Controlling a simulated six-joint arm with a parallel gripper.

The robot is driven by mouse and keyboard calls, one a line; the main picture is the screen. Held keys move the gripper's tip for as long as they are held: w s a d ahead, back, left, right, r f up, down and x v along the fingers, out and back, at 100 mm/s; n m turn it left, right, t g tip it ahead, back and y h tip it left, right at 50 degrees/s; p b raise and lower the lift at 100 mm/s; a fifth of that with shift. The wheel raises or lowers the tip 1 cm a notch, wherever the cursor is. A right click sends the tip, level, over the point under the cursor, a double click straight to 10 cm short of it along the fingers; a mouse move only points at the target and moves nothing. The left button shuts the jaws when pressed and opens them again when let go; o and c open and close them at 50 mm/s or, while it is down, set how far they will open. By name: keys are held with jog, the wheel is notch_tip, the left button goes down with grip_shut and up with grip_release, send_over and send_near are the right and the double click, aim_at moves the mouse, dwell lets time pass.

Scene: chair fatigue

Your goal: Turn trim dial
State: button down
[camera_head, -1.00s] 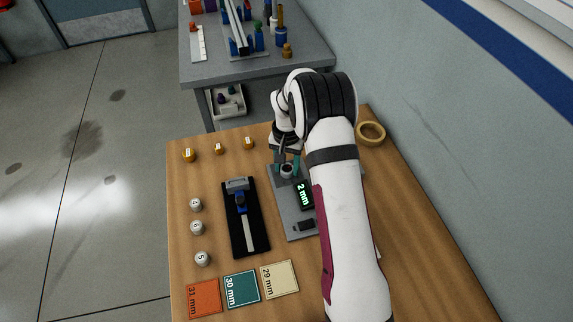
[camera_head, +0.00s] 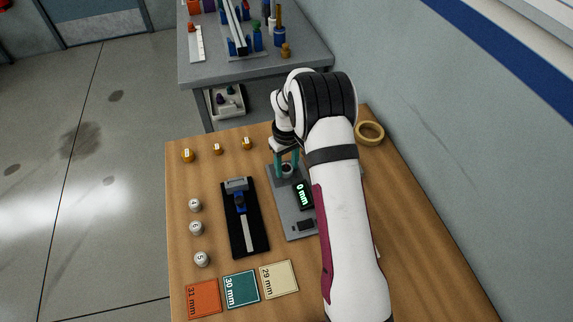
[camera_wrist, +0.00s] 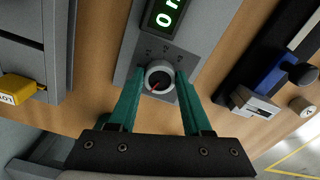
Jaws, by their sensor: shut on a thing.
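The trim dial (camera_wrist: 158,76) is a round silver-grey knob with a red pointer line, set at the end of a grey panel (camera_wrist: 190,62). In the wrist view its pointer aims toward the lower left. My gripper (camera_wrist: 159,84) has its teal fingers on either side of the dial, shut on it. In the head view the dial (camera_head: 287,170) is partly hidden by my gripper (camera_head: 287,163). The panel's black display (camera_head: 303,195) reads 0 mm in green. The wrist view shows only part of this display (camera_wrist: 164,15).
A black fixture with a blue slider (camera_head: 243,220) lies left of the panel. Several small yellow and grey weights stand beyond and left of it. Orange, teal (camera_head: 240,288) and cream cards lie at the front. A wooden ring (camera_head: 370,132) lies behind my arm.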

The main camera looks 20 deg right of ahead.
aim_at(287, 169)
jog(key=shift+n, duration=0.7)
jog(key=shift+c, duration=1.7)
grip_release()
notch_tip(287, 169, up, 16)
